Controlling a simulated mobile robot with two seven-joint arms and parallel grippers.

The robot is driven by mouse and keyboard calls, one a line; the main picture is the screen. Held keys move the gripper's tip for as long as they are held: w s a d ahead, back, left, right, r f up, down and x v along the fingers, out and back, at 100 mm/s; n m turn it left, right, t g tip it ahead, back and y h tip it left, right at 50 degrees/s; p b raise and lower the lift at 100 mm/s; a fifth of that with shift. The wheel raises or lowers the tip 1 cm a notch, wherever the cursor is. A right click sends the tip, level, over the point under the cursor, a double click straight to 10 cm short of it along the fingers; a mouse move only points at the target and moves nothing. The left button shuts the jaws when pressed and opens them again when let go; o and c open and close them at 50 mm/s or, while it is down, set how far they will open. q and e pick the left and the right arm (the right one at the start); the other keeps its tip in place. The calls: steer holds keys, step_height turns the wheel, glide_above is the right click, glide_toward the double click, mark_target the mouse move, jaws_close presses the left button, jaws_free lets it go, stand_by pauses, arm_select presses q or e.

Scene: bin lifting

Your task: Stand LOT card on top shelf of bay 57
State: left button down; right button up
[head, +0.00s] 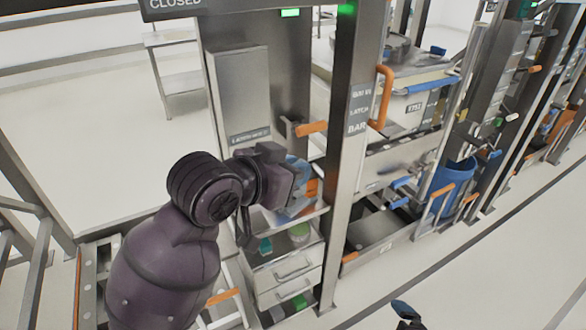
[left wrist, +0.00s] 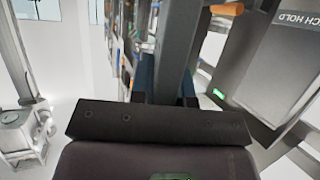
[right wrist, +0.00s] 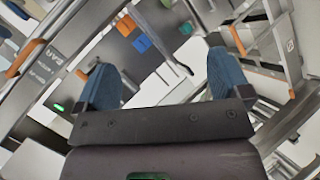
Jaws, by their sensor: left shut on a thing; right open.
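My left gripper (head: 298,188) is at the upper shelf (head: 310,215) of the narrow bay left of the grey post in the head view. Its blue fingers are close together, with an orange patch beside them. In the left wrist view the fingers (left wrist: 166,85) flank a grey post behind, and what they hold cannot be made out. I cannot pick out the LOT card for certain. My right gripper (right wrist: 165,82) is open and empty in its wrist view, its blue fingers wide apart. One dark fingertip of it (head: 405,310) shows low in the head view.
A labelled steel post (head: 350,150) stands just right of my left gripper. An orange handle (head: 312,128) juts out above it. Drawers (head: 285,270) and small teal (head: 265,245) and green items sit below. A blue bin (head: 455,185) stands further right. The floor at front right is clear.

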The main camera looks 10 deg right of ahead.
steer(key=d+f+m, duration=0.1)
steer(key=m, duration=0.3)
steer(key=d+f+m, duration=0.1)
steer(key=m, duration=0.3)
steer(key=s+f+m, duration=0.1)
steer(key=f+m, duration=0.1)
steer(key=m, duration=0.3)
steer(key=shift+s+d+h, duration=0.1)
steer(key=shift+d+h, duration=0.2)
steer(key=shift+d, duration=0.1)
arm_select(q)
steer(key=shift+r, duration=0.1)
